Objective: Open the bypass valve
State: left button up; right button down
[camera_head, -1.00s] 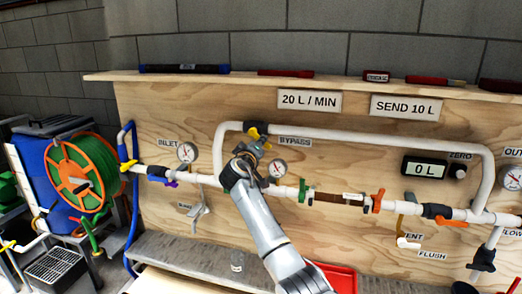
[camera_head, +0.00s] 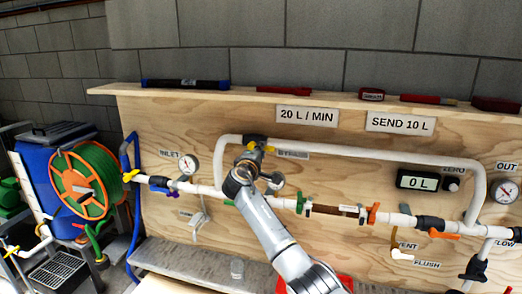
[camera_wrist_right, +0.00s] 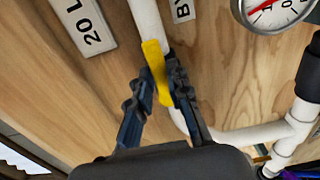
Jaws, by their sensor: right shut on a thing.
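The bypass valve (camera_head: 254,140) is a dark body on the raised white pipe, left of the BYPASS label (camera_head: 292,154), which my arm partly covers. Its yellow handle (camera_head: 268,149) shows beside my right gripper (camera_head: 252,156). In the right wrist view the yellow handle (camera_wrist_right: 154,62) lies between the two blue-black fingers of my right gripper (camera_wrist_right: 162,72), which are shut on it. There the handle runs roughly along the white pipe (camera_wrist_right: 146,18). The valve body is hidden in that view. My left gripper is not in view.
A round gauge (camera_head: 272,181) sits close by my right wrist, partly hidden. The main pipe (camera_head: 215,190) with several coloured valves runs below along the plywood board (camera_head: 345,165). A hose reel (camera_head: 85,182) stands at the left. A shelf (camera_head: 345,100) runs above.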

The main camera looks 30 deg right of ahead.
dwell(0.4)
jog(key=c, duration=1.3)
grip_release()
jog(key=shift+o, duration=0.2)
jog(key=v, duration=1.2)
